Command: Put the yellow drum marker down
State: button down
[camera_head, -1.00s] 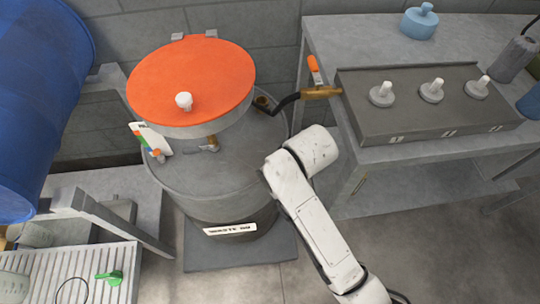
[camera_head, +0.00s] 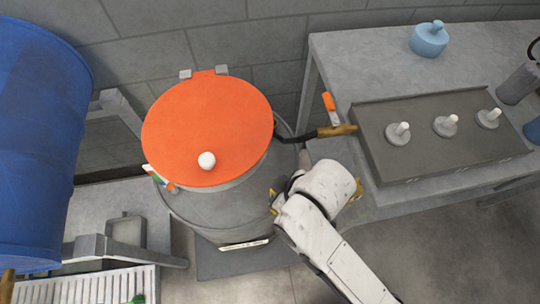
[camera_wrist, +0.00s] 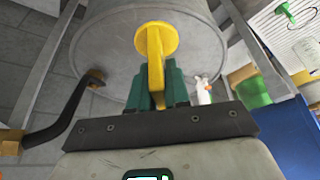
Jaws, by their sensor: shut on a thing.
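In the wrist view the yellow drum marker (camera_wrist: 156,42), a flat round disc on a stem, is held between the green fingers of my gripper (camera_wrist: 158,88). The fingers are shut on its stem. Behind it is the grey drum (camera_wrist: 105,45); I cannot tell whether the marker touches it. In the head view the drum (camera_head: 195,212) stands on a dark base plate with an orange round lid (camera_head: 205,120) with a white knob above it. My white arm reaches to the drum's right side and hides the gripper and marker there.
A grey bench (camera_head: 350,75) on the right bears a dark panel (camera_head: 425,150) with three knobs and a light blue weight-like object (camera_head: 429,39). A black hose with a brass end (camera_head: 335,131) runs from the drum to the bench. A blue drum (camera_head: 40,130) fills the left.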

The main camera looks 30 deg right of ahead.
jog(key=shift+r, duration=0.25)
jog(key=w+d+f, duration=0.2)
jog(key=w+f, duration=0.1)
jog(key=w, duration=0.1)
jog(key=w+d+f, duration=0.2)
jog(key=w+f, duration=0.1)
jog(key=w, duration=0.1)
jog(key=w+d+f, duration=0.2)
jog(key=w+f, duration=0.2)
jog(key=shift+w+p, duration=0.3)
jog(key=shift+p, duration=0.1)
jog(key=shift+f, duration=1.5)
jog(key=shift+f, duration=0.1)
jog(key=c, duration=1.1)
grip_release()
